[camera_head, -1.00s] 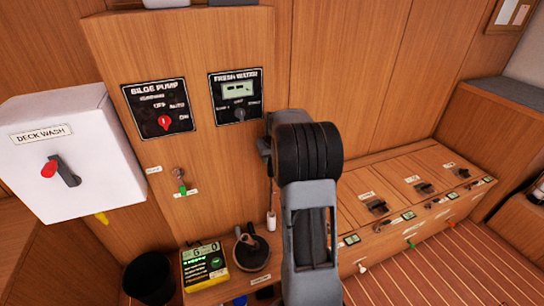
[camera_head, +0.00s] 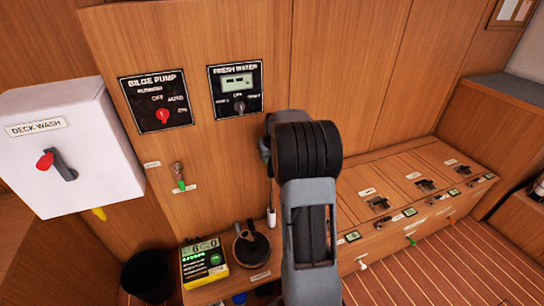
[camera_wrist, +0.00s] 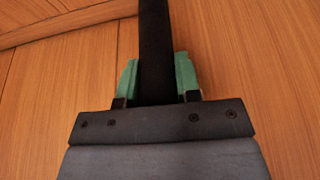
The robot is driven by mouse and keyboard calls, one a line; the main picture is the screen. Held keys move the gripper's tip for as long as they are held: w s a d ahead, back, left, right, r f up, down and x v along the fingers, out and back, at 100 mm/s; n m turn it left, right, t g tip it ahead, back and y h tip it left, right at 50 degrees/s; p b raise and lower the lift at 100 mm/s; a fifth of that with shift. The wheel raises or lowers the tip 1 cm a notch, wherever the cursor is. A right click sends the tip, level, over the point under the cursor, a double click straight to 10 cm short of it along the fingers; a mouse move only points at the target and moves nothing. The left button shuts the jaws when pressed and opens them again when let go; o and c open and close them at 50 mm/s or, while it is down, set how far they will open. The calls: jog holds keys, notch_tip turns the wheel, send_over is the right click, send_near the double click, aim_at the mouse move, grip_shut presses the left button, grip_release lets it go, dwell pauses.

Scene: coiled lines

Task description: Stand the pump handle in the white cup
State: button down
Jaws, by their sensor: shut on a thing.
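My gripper (camera_wrist: 157,85), with green finger pads, is shut on the black pump handle (camera_wrist: 154,40), which runs away from the fingers toward the top of the wrist view. In the head view, my arm hides the fingers. A thin dark rod, probably the handle, shows below my wrist at its left edge. A small white cylinder (camera_head: 271,217), probably the white cup, shows at the rod's lower end against the wooden panel. I cannot tell whether the rod is inside the cup or in front of it. The wrist view does not show the cup.
A shelf below the panel holds a yellow-and-black meter (camera_head: 204,262) and a round brown holder (camera_head: 251,248). A black bin (camera_head: 148,277) stands left of them. A white deck wash box (camera_head: 62,148) juts out at left. Low wooden lockers (camera_head: 410,215) line the right.

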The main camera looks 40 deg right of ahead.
jog(key=shift+f+b, duration=1.05)
jog(key=shift+f, duration=0.55)
jog(key=shift+c, duration=1.7)
grip_release()
jog(key=shift+w+r, duration=0.1)
jog(key=shift+r, duration=0.1)
jog(key=shift+r+p, duration=2.65)
jog(key=shift+r, duration=0.75)
jog(key=shift+f, duration=0.1)
